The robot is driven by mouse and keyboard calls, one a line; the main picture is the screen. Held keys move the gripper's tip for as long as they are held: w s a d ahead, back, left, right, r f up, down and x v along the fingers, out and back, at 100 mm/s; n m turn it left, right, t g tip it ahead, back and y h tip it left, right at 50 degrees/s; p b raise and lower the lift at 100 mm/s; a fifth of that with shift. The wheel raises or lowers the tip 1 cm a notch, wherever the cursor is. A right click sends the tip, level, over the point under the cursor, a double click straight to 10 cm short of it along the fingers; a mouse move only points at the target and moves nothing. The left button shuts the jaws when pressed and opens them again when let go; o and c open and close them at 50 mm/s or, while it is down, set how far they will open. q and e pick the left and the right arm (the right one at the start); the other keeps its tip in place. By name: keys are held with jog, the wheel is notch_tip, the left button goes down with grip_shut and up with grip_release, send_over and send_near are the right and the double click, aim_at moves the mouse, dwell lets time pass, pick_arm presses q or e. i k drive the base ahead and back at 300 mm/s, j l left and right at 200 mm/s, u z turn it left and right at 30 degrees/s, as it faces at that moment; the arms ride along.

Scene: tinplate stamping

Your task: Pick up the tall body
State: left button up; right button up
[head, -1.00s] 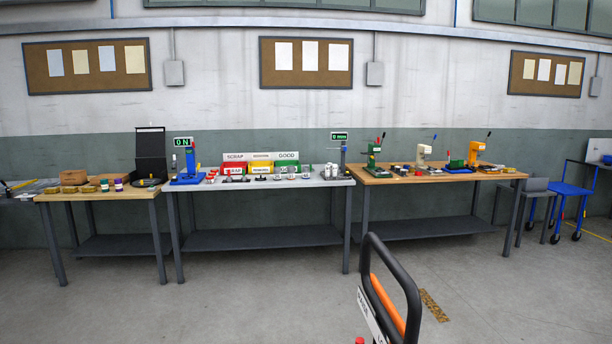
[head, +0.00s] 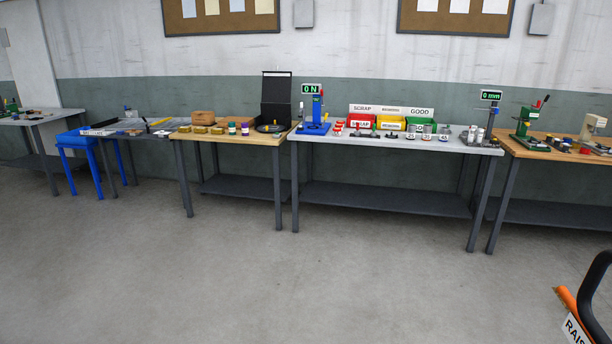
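No part I can surely call the tall body shows at this distance. Small pale cylinders (head: 474,134) stand together at the right end of the grey-topped table (head: 350,142), beside a gauge stand reading 0 mm (head: 490,97). Several small parts with white labels (head: 426,137) stand left of them, too small to tell apart. Neither of my grippers is in view.
On the same table are a blue press reading 0 N (head: 314,127) and red (head: 361,122), yellow (head: 391,124) and green bins (head: 420,126). Wooden-topped tables (head: 240,139) flank it. A black-and-orange handle (head: 590,295) is at lower right. The floor (head: 300,290) in front is clear.

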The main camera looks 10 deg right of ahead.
aim_at(444, 135)
jog(key=i+z, duration=0.2)
jog(key=i, duration=0.35)
jog(key=i+j+z, duration=0.15)
jog(key=i, duration=0.4)
jog(key=i+j+z, duration=0.2)
jog(key=i, duration=0.35)
jog(key=i+z, duration=0.15)
jog(key=i, duration=0.65)
jog(key=i+j+z, duration=0.1)
jog(key=i, duration=0.65)
